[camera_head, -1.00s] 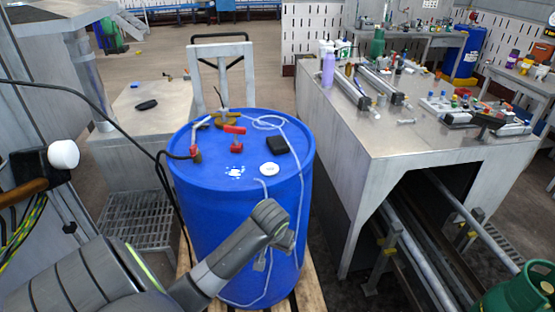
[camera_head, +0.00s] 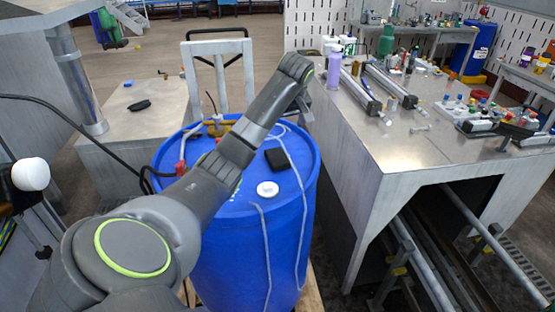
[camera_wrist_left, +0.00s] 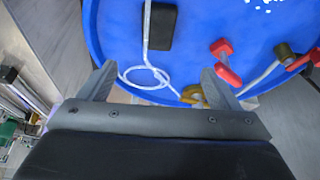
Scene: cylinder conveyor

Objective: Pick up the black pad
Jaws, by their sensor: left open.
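The black pad (camera_head: 276,159) lies flat on top of the blue barrel (camera_head: 304,232), right of the lid's middle. It also shows near the top of the left wrist view (camera_wrist_left: 159,27), with a pale tube running along its left side. My left gripper (camera_head: 305,108) is raised above the far right rim of the barrel, apart from the pad. In the left wrist view its two fingers (camera_wrist_left: 160,80) are spread with nothing held between them; the pad is beyond their tips. My right gripper is in neither view.
A white round cap (camera_head: 267,189) lies in front of the pad. Red and brass valves (camera_wrist_left: 222,58) and a pale looped tube are on the lid. A metal workbench (camera_head: 420,150) with tools stands to the right. A low metal table (camera_head: 130,128) is at the left.

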